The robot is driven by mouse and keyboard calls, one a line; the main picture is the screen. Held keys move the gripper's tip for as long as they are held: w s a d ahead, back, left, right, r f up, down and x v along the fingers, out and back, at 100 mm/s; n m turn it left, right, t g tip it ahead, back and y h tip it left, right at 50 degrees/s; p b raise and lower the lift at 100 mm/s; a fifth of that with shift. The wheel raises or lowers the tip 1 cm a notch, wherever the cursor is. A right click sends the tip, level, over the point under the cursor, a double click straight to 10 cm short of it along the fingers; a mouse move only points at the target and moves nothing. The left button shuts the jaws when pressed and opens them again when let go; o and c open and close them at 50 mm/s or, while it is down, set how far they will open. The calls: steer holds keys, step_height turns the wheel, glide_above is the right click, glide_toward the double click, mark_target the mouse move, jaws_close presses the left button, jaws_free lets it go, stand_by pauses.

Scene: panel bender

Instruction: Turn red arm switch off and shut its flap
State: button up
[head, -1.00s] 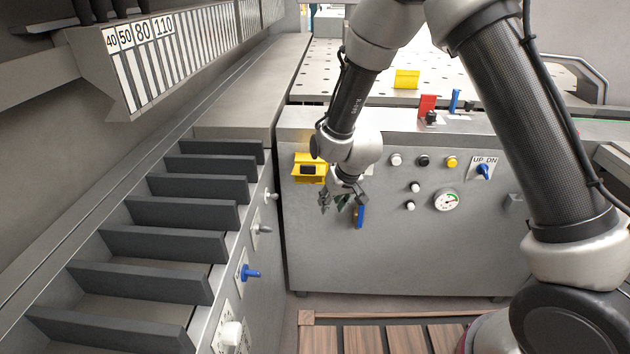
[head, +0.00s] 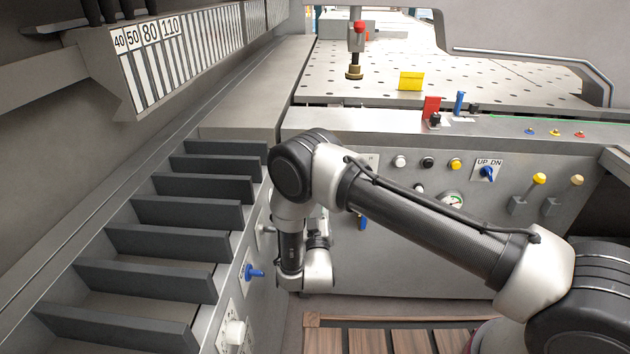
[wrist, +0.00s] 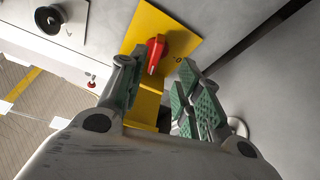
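In the wrist view a red turn knob (wrist: 155,52) sits on a yellow plate (wrist: 177,28). My gripper (wrist: 160,75) is open in front of it, with the knob's handle showing between the fingertips. Nothing is held, and contact cannot be told. A yellow part (wrist: 145,108) shows lower between the fingers. In the head view a red upright flap (head: 431,106) stands on the table edge, with a small black switch (head: 435,120) below it. My arm hides the gripper and the yellow box in the head view.
A blue upright flap (head: 459,103) and a yellow block (head: 410,81) are on the table side. A slotted grey rack (head: 190,212) stands at left.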

steer(key=r+x, duration=0.1)
steer(key=x, duration=0.6)
steer(key=shift+t, duration=0.3)
steer(key=shift+d, duration=0.1)
jaws_close()
